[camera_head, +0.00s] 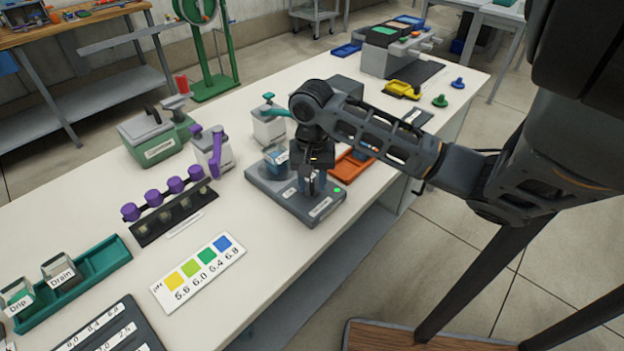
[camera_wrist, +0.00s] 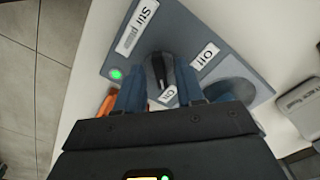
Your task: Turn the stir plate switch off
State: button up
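The grey stir plate (camera_head: 262,181) lies on the white bench, with a lit green lamp (camera_head: 337,190) at its corner. In the wrist view the plate (camera_wrist: 215,35) carries a "Stir plate" label, an "Off" label (camera_wrist: 208,56) and a partly hidden "On" label (camera_wrist: 168,94). Its dark switch (camera_wrist: 159,68) stands between the two blue fingers of my gripper (camera_wrist: 160,84). The gripper is open, one finger on either side of the switch, with a visible gap; any contact is unclear. In the head view my gripper (camera_head: 312,182) points down over the plate and hides the switch.
An orange tray (camera_head: 350,165) lies just right of the plate. A purple-handled valve (camera_head: 212,150) and a teal-handled one (camera_head: 268,122) stand behind. A pH colour card (camera_head: 198,272) lies in front.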

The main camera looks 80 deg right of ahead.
grip_shut()
jog(key=shift+n, duration=0.4)
jog(key=n+b, duration=0.1)
jog(key=n, duration=0.2)
jog(key=shift+n+b, duration=0.3)
jog(key=n+b, duration=0.2)
jog(key=n, duration=0.2)
jog(key=shift+f+n, duration=0.1)
jog(key=shift+n, duration=0.3)
jog(key=n+b, duration=0.2)
jog(key=n, duration=0.3)
jog(key=shift+n+b, duration=1.1)
jog(key=shift+n, duration=0.8)
